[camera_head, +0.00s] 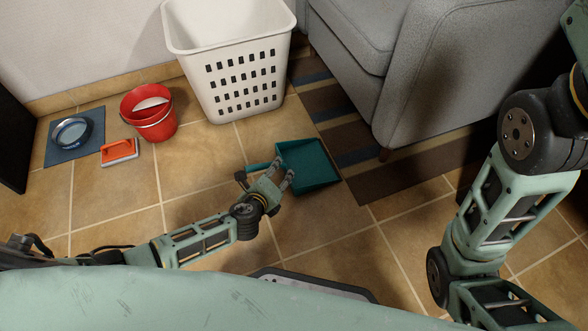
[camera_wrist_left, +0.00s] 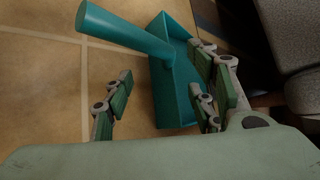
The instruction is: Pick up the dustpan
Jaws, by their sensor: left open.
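The teal dustpan (camera_head: 312,176) lies on the tiled floor beside the striped rug, its handle pointing left in the head view. My left gripper (camera_head: 284,178) is over the dustpan's near left side, close to the handle. In the left wrist view, the dustpan (camera_wrist_left: 168,92) and its thick handle (camera_wrist_left: 125,30) show ahead of the fingers. The left gripper (camera_wrist_left: 158,100) is open, with one finger left of the pan and the others over its right side. Nothing is between its fingertips that I can see held. My right arm shows at the right, but its gripper is out of view.
A white laundry basket (camera_head: 235,75) stands behind the dustpan. A red bucket (camera_head: 150,118), an orange brush (camera_head: 119,152) and a blue mat (camera_head: 58,150) with a round dish lie left. A grey sofa (camera_head: 430,75) and striped rug (camera_head: 395,178) bound the right.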

